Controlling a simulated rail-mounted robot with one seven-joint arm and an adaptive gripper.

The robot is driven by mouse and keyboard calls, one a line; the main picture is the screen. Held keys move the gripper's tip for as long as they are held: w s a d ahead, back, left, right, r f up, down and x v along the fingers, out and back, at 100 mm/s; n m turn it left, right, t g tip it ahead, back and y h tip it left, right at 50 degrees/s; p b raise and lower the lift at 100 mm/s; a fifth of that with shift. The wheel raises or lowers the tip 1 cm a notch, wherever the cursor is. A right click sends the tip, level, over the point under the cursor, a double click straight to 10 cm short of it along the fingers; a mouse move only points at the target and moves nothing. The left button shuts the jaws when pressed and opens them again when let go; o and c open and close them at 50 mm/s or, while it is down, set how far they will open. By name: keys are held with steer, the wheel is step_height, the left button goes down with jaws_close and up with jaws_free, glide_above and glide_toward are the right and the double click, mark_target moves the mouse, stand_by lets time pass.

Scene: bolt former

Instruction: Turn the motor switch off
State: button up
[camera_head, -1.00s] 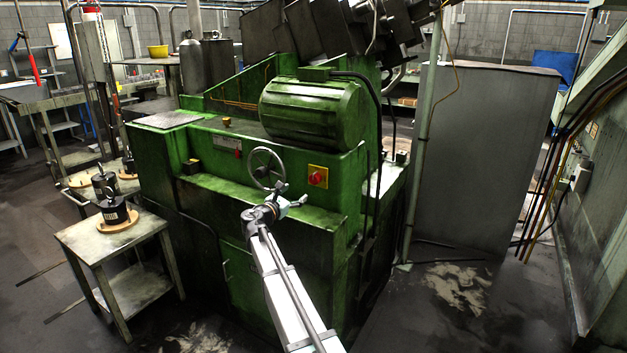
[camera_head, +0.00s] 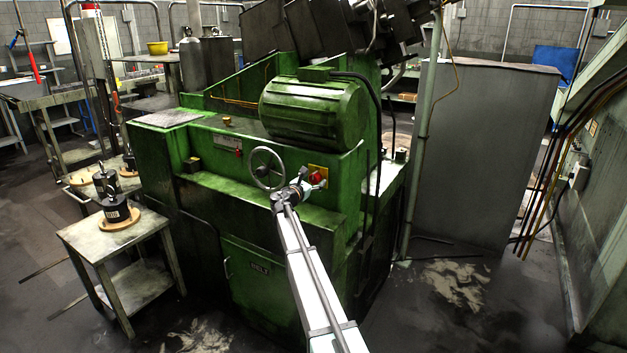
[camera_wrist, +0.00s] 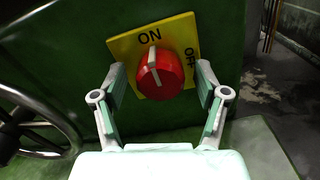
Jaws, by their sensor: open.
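The motor switch is a red round knob (camera_wrist: 160,73) on a yellow plate (camera_wrist: 122,45) marked ON at the top and OFF at the right. Its pale pointer line is turned toward ON. The switch (camera_head: 316,177) is on the front of the green machine (camera_head: 230,190) in the head view. My gripper (camera_wrist: 160,85) is open in the wrist view. One finger is on each side of the knob, and a little space shows on both sides; whether the fingertips reach as deep as the knob is hard to tell. In the head view my gripper (camera_head: 308,182) is close to the switch.
A handwheel (camera_head: 266,168) is just left of the switch; its rim (camera_wrist: 30,100) shows at the wrist view's left. A large green motor (camera_head: 313,110) sits above. A small table (camera_head: 80,235) stands at left. Open floor lies to the right.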

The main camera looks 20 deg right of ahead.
steer(key=c, duration=1.2)
steer(key=shift+o, duration=0.2)
steer(key=shift+f+m+b, duration=0.2)
steer(key=shift+m+b, duration=0.2)
steer(key=shift+b, duration=0.35)
steer(key=m+b, duration=0.1)
steer(key=b, duration=0.2)
steer(key=shift+f+m, duration=0.15)
steer(key=shift+m, duration=0.25)
steer(key=m+b, duration=0.5)
steer(key=b, duration=0.3)
steer(key=m+b, duration=0.6)
steer(key=b, duration=0.2)
steer(key=shift+m+b, duration=0.35)
steer(key=shift+m, duration=0.05)
steer(key=m+b, duration=0.1)
steer(key=b, duration=0.1)
steer(key=m+b, duration=0.2)
steer(key=shift+r+m, duration=0.2)
steer(key=shift+m, duration=0.1)
steer(key=shift+r, duration=0.1)
